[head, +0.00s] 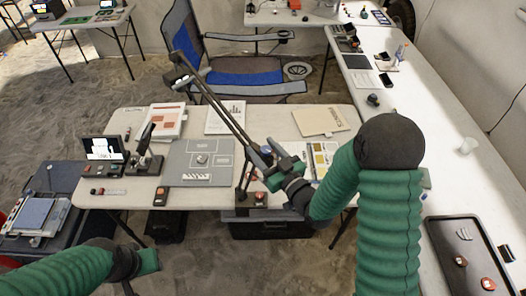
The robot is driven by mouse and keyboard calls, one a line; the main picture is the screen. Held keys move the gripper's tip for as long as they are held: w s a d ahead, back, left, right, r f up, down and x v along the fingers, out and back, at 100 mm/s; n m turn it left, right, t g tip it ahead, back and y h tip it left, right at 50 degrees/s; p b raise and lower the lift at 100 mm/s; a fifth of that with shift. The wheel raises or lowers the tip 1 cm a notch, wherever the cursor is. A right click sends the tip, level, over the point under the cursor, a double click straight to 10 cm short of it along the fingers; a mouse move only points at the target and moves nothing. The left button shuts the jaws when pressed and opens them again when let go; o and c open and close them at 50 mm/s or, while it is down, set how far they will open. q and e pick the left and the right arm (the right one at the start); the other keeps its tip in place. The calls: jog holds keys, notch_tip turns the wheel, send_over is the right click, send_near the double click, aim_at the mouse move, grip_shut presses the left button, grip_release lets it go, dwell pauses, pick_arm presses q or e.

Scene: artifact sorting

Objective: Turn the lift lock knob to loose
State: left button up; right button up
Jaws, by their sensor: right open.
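A dark jointed boom (222,115) slants from a small base on the middle table's front edge up toward the chair. The base (252,200) carries a small red part. I cannot make out for certain which part is the lift lock knob, or how it is turned. My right gripper (274,168) is open at the lower part of the boom, above the base; its fingers overlap the boom in the picture, and I cannot tell whether they touch it. My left gripper (150,262) is low at the left, in front of the table and away from the boom; its jaw opening does not show clearly.
The middle table (285,122) holds a grey panel (198,162), a small screen (103,149), a microscope-like device (147,157), papers and a folder (320,120). A blue chair (240,70) stands behind. A long table with a black tray (467,258) runs along the right.

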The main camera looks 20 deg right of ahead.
jog(key=shift+w, duration=0.2)
jog(key=shift+d, duration=0.2)
jog(key=shift+s+d, duration=0.25)
jog(key=shift+d, duration=0.05)
jog(key=shift+c, duration=1)
jog(key=c, duration=0.5)
jog(key=shift+a, duration=0.3)
grip_shut()
pick_arm(q)
jog(key=shift+s+d+r, duration=0.2)
jog(key=shift+s+d, duration=0.05)
jog(key=shift+d, duration=0.05)
